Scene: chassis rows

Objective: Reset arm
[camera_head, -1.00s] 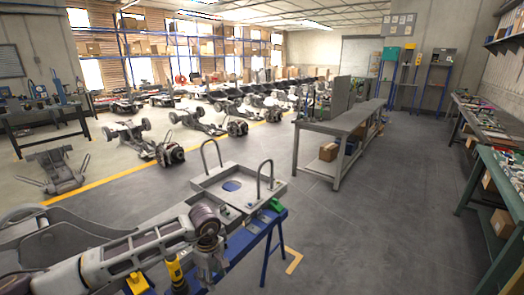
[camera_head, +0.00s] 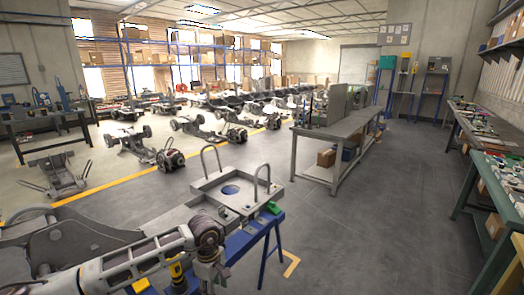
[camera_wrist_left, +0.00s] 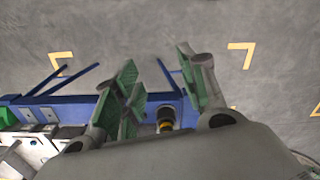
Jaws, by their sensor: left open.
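My left arm comes in from the left in the head view, low over the near blue bench (camera_head: 250,240). My left gripper (camera_head: 211,274) hangs down at its end, partly cut off by the lower edge. In the left wrist view, my left gripper (camera_wrist_left: 158,72) is open, with green-padded fingers apart and nothing between the pads. The blue bench (camera_wrist_left: 85,102) lies below it, with grey floor beyond. My right gripper is in neither view.
A grey chassis part with two hoops (camera_head: 210,187) sits on the bench. A yellow-and-black tool (camera_head: 177,272) stands close to my gripper; it also shows in the wrist view (camera_wrist_left: 165,125). A grey workbench (camera_head: 335,130) stands beyond.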

